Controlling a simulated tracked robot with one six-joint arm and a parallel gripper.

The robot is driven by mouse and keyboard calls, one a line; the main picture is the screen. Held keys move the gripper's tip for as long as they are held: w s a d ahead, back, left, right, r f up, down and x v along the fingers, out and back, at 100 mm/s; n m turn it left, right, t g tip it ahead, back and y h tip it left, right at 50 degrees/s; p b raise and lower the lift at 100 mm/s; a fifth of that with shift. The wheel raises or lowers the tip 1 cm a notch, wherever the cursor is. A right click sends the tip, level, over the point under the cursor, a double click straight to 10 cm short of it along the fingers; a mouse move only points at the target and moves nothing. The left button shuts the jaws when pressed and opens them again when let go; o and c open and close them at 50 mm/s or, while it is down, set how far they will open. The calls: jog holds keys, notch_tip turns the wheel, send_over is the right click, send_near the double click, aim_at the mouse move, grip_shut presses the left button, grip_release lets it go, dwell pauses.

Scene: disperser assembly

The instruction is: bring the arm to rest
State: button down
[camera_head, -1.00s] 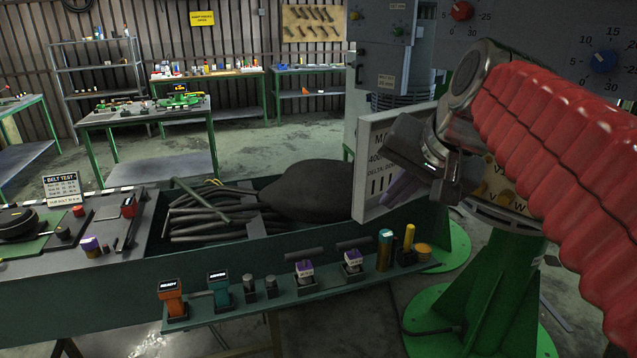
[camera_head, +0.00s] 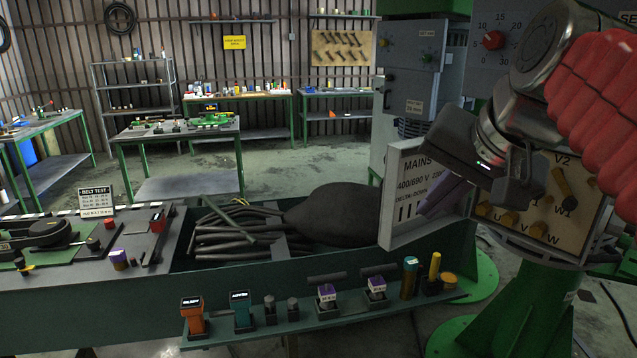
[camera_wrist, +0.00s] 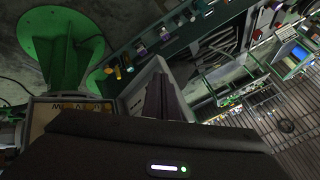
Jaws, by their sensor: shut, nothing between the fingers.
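My arm reaches in from the right of the head view, with a red ribbed sleeve and grey joints. My gripper (camera_head: 440,197) has purple-grey fingers that are shut and empty. It points down and left, in front of the right part of the MAINS panel (camera_head: 403,200) in the picture. Whether it touches the panel I cannot tell. The wrist view also shows the shut fingers (camera_wrist: 163,98) with nothing between them. The terminal board (camera_head: 553,205), marked V2, U, V and W, is behind and right of my wrist and partly hidden by it.
A green bench (camera_head: 100,290) with a bin of dark hoses and a dark sack (camera_head: 330,215) stands ahead. Its front shelf (camera_head: 345,318) holds several tools. A green pedestal (camera_head: 515,300) stands at lower right. Open floor (camera_head: 300,160) lies beyond, before the back tables.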

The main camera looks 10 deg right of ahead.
notch_tip(320, 180, down, 12)
jog(key=s+n+g+h, duration=0.1)
jog(key=s+n, duration=0.1)
jog(key=s+a+f+n, duration=0.2)
jog(key=s+a+f, duration=0.1)
jog(key=f, duration=0.3)
jog(key=s+a+f+n+g, duration=0.1)
jog(key=s+a+f+n, duration=0.2)
jog(key=f, duration=0.4)
jog(key=shift+s+a+f, duration=0.2)
jog(key=shift+s+f, duration=0.05)
jog(key=shift+s, duration=0.6)
jog(key=c, duration=2.5)
grip_release()
jog(key=shift+c, duration=0.2)
